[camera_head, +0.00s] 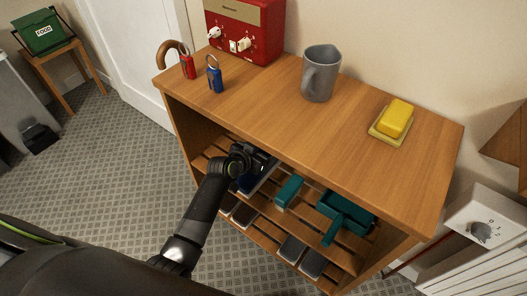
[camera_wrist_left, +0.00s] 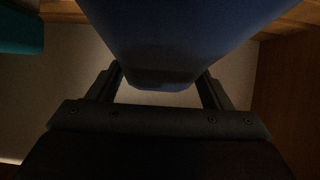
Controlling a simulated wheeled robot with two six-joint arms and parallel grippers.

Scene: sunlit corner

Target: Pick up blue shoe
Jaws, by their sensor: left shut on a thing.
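The blue shoe (camera_wrist_left: 180,38) fills the upper middle of the left wrist view, between the two fingers of my left gripper (camera_wrist_left: 160,84). My left gripper is shut on it. In the head view my left gripper (camera_head: 264,163) reaches into the upper slatted shelf of the wooden rack, under its top. There the blue shoe (camera_head: 246,184) shows only in part, dark and partly hidden by my wrist. I cannot tell whether it still touches the slats. My right gripper is in neither view.
Teal items, a block (camera_head: 289,191) and a tray-like piece (camera_head: 345,212), lie to the right on the same shelf. Dark shoes (camera_head: 292,249) stand lower.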

